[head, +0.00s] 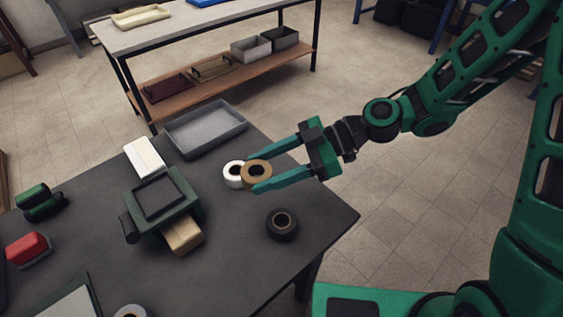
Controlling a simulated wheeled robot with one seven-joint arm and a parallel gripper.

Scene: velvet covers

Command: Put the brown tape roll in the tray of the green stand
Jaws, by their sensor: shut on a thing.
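The brown tape roll (248,179) is between the two green fingers of my gripper (254,174), which is shut on it, over the right part of the dark table. I cannot tell how high it is above the tabletop. The green stand (184,190) is to the left of my gripper, on the same table. Its top holds a square dark tray (158,198) that looks empty. A gap of table lies between the roll and the stand.
A white tape roll (229,178) is just left of the brown one. A black tape roll (281,235) lies nearer the front. A grey tray (206,146) is behind. A tan block (184,238) and a white block (144,154) lie by the stand.

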